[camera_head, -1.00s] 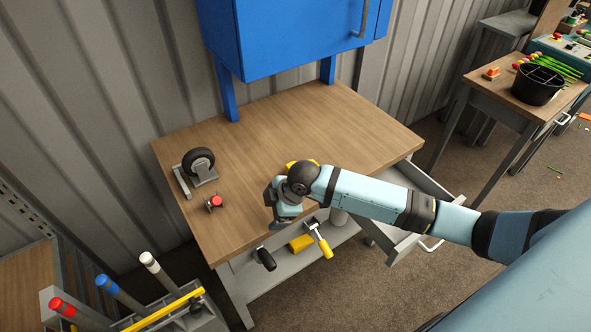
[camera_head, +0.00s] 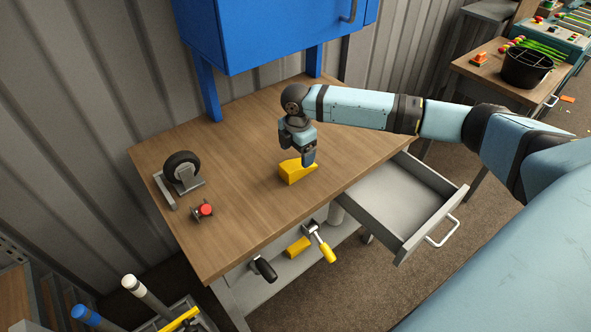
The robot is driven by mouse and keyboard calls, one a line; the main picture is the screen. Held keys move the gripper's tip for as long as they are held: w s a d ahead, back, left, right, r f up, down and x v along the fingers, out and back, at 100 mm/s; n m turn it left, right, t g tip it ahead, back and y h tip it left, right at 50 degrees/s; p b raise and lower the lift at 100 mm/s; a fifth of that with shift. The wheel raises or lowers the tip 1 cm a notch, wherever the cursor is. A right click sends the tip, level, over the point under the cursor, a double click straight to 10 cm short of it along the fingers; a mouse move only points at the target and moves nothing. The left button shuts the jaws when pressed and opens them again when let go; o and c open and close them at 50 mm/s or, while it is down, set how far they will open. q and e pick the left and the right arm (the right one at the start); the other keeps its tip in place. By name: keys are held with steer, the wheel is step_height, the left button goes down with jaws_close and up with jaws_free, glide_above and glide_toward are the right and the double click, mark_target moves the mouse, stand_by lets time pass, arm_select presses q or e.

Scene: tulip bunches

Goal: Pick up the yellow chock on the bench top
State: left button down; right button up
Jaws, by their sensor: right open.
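The yellow chock (camera_head: 292,173) is a wedge-shaped block lying on the wooden bench top (camera_head: 235,190), right of its middle. My right gripper (camera_head: 306,163) points down over the chock's right end, very close to it. Its jaws are open, and part of the chock is hidden behind them. I cannot tell whether a finger touches the chock. My left gripper is not in view.
A caster wheel (camera_head: 182,166) and a small red-topped part (camera_head: 205,210) stand on the bench's left. An open empty drawer (camera_head: 405,205) juts out at right. A second yellow block (camera_head: 298,247) and a yellow-handled tool (camera_head: 322,245) are below. A blue cabinet (camera_head: 270,30) hangs behind.

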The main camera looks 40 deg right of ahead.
mark_target(296, 164)
step_height(296, 164, down, 6)
steer(key=shift+w+a+f, duration=0.1)
steer(key=shift+a+f, duration=0.05)
steer(key=shift+f, duration=0.1)
steer(key=shift+r, duration=0.1)
steer(key=c, duration=1.2)
